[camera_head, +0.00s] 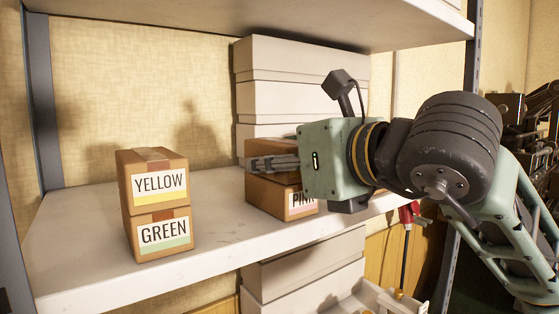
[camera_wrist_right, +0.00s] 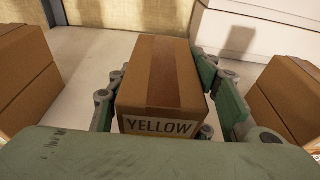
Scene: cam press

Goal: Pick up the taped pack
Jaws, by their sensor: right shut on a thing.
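My right gripper (camera_head: 272,163) reaches in from the right and is shut on a brown cardboard box (camera_head: 260,147). In the right wrist view this box (camera_wrist_right: 162,75) has a brown tape strip along its top and a YELLOW label facing me, with fingers on both sides. It is above a PINK box (camera_head: 268,195) on the shelf; I cannot tell whether they touch. Another YELLOW box (camera_head: 151,190) sits on a GREEN box (camera_head: 160,236) at left, with tape on its top. Which pack the task means is not clear. My left gripper is not in view.
The shelf (camera_head: 90,240) is bare between the two stacks. Long white boxes (camera_head: 300,62) are piled behind the held box. Brown boxes flank it at left (camera_wrist_right: 25,80) and right (camera_wrist_right: 285,95) in the wrist view. An upper shelf (camera_head: 250,22) hangs above.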

